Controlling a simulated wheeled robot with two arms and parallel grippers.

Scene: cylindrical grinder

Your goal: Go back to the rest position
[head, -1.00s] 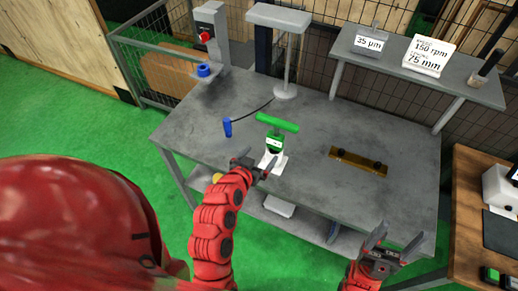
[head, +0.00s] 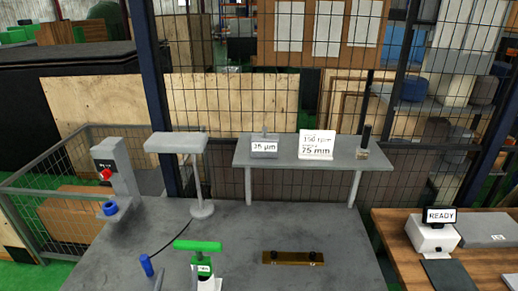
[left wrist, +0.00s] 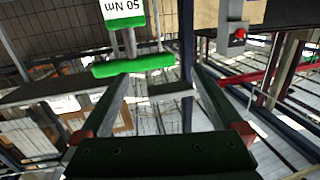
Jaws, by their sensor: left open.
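My left gripper (head: 176,281) shows only as two grey fingertips at the bottom edge of the head view, next to the green-handled tool (head: 198,246) on the table. In the left wrist view my left gripper (left wrist: 160,80) is open, its two fingers spread apart with nothing held between them. The green handle (left wrist: 133,66) and a "50 Nm" label (left wrist: 124,10) show beyond the fingers there. The rest of my left arm is out of the head view. My right gripper is in neither current view.
The grey table (head: 240,225) holds a brass bar (head: 292,258), a blue cylinder (head: 146,265) and a lamp-like stand (head: 202,208). A raised shelf (head: 225,155) with signs stands behind. A wooden bench (head: 395,225) with a "READY" display (head: 439,215) is at right.

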